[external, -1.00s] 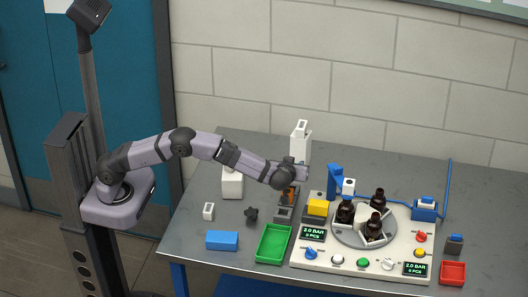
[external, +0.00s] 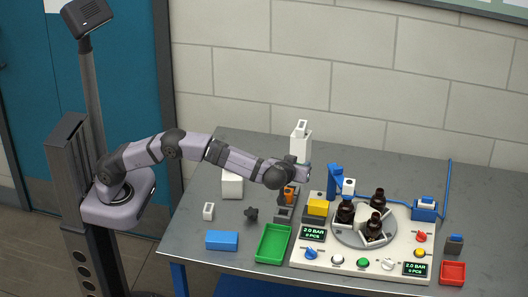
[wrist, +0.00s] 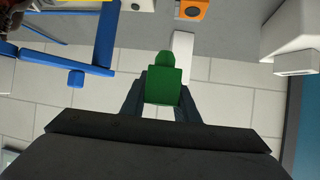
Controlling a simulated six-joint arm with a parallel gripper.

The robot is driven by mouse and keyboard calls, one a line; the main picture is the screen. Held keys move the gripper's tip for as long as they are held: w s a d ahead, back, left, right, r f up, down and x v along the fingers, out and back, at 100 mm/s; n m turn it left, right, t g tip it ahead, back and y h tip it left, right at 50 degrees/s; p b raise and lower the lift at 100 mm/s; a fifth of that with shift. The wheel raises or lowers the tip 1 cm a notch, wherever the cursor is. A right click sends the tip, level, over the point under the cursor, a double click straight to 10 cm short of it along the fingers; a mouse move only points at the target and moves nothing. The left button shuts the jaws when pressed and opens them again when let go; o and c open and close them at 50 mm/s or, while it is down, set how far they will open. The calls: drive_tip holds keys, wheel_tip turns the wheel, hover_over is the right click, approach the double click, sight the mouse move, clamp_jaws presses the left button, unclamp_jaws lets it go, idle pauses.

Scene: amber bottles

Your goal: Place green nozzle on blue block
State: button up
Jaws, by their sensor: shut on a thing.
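The green nozzle (wrist: 163,84) shows in the wrist view, held between the two dark fingers of my gripper (wrist: 161,98). My gripper is shut on it, and the nozzle's narrower end sticks out past the fingertips. In the external view my gripper (external: 300,172) is above the back-middle of the table, and the nozzle cannot be made out there. The blue block (external: 222,240) lies flat at the table's front left, well apart from my gripper, in front of it and to the left. I cannot identify the block in the wrist view.
A green tray (external: 273,244) is right of the block. A black star-shaped knob (external: 251,214) and small white block (external: 208,211) are behind it. An orange-topped fixture (external: 289,193) and white post (external: 300,133) are near my gripper. A bottle turntable station (external: 345,255) fills the right.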

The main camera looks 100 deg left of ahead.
drive_tip(key=d+r+m+t+p, duration=0.15)
drive_tip(key=d+r, duration=0.25)
drive_tip(key=d, duration=0.4)
drive_tip(key=d+r+m+t+b, duration=0.1)
drive_tip(key=d+r+m+t, duration=0.1)
drive_tip(key=d+r, duration=0.35)
drive_tip(key=p, duration=0.1)
hover_over(222, 241)
drive_tip(key=a, duration=0.5)
wheel_tip(222, 241, down, 9)
drive_tip(key=shift+w+n+h, duration=0.25)
drive_tip(key=shift+w+h, duration=0.05)
drive_tip(key=shift+h, duration=0.1)
drive_tip(key=shift+f+g, duration=0.1)
drive_tip(key=shift+g, duration=0.15)
drive_tip(key=shift+f+p, duration=1.1)
drive_tip(key=shift+f, duration=3.8)
